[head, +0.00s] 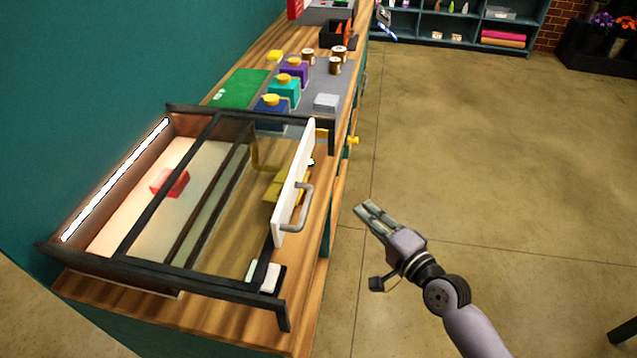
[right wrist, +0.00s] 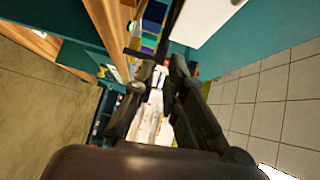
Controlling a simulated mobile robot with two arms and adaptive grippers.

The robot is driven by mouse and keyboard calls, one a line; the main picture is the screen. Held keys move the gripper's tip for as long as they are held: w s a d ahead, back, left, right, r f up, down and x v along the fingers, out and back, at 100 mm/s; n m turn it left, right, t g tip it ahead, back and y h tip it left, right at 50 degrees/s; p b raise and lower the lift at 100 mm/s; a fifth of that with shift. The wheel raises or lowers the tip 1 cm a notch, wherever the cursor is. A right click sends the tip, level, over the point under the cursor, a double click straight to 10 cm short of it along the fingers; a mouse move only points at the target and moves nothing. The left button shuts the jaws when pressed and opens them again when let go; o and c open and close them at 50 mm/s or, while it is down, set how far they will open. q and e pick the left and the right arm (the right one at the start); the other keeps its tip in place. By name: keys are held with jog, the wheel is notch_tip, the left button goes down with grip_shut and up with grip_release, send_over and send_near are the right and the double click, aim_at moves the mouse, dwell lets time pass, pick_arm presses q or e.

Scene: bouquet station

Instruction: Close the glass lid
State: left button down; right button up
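A dark-framed display case (head: 190,275) sits on the wooden counter, with a red block (head: 170,182) and a lit strip inside. Dark bars and see-through panes cross its top; I cannot clearly tell the glass lid's edges from the frame. A white panel (head: 291,190) with a grey bar handle (head: 300,208) stands steeply at the case's right side. My right gripper (head: 368,210) is over the floor, right of the handle and apart from it. Its fingers are parted and empty in the right wrist view (right wrist: 160,75). My left gripper is not in view.
Beyond the case, the counter holds a green mat (head: 240,88), coloured yellow-topped containers (head: 284,88) and brown jars (head: 335,65). A yellow knob (head: 352,141) sticks out at the counter's side. The floor (head: 480,150) to the right is mostly clear; shelves stand at the back.

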jog(key=shift+t+y, duration=0.3)
jog(key=shift+y, duration=0.2)
jog(key=r, duration=0.2)
jog(key=a+r, duration=0.1)
jog(key=shift+s+a+r, duration=0.1)
jog(key=shift+s+r, duration=0.1)
jog(key=shift+r, duration=0.2)
grip_shut()
jog(key=p, duration=0.2)
send_near(305, 162)
jog(key=w+d, duration=0.1)
jog(key=w, duration=0.3)
jog(key=a+p, duration=0.2)
jog(key=a, duration=0.1)
jog(key=shift+w+f, duration=0.15)
jog(key=shift+f, duration=0.05)
jog(key=shift+a, duration=0.15)
